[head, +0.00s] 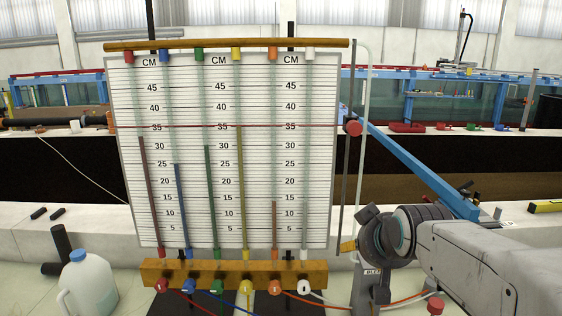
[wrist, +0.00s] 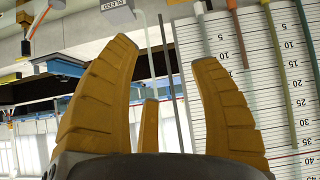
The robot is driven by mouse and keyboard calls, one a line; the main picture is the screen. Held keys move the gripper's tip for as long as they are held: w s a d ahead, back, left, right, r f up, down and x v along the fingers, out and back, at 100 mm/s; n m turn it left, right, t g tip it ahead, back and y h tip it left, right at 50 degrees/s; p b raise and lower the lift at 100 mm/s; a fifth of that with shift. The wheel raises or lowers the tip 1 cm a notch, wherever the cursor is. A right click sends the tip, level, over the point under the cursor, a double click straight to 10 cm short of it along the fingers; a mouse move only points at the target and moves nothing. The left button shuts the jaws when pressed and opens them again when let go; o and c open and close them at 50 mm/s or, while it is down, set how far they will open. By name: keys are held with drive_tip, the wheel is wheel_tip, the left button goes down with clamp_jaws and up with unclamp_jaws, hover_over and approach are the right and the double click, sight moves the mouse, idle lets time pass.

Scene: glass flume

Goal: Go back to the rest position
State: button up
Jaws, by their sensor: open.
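In the head view my grey arm reaches in from the lower right. Its wrist is just right of the manometer board (head: 124,180), and only a bit of a yellow finger shows there. The white board carries centimetre scales and several tubes with coloured columns. In the wrist view the board (wrist: 300,130) appears upside down, to the right of and partly behind the right finger.
A wooden bar (head: 235,273) with coloured valves runs below the board. A red knob (head: 353,127) sits on a rod at its right edge. A white jug (head: 90,285) stands at lower left. A blue beam (head: 415,170) slopes down behind my arm. A glass flume (head: 440,95) spans the back.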

drive_tip(key=s+f+g, duration=0.2)
drive_tip(key=s+f, duration=0.3)
drive_tip(key=s, duration=0.8)
drive_tip(key=s+f+g, duration=0.3)
drive_tip(key=s+f, duration=0.3)
drive_tip(key=s, duration=0.7)
drive_tip(key=shift+m, duration=0.3)
drive_tip(key=shift+o, duration=0.4)
drive_tip(key=shift+w+f, duration=0.1)
idle(0.5)
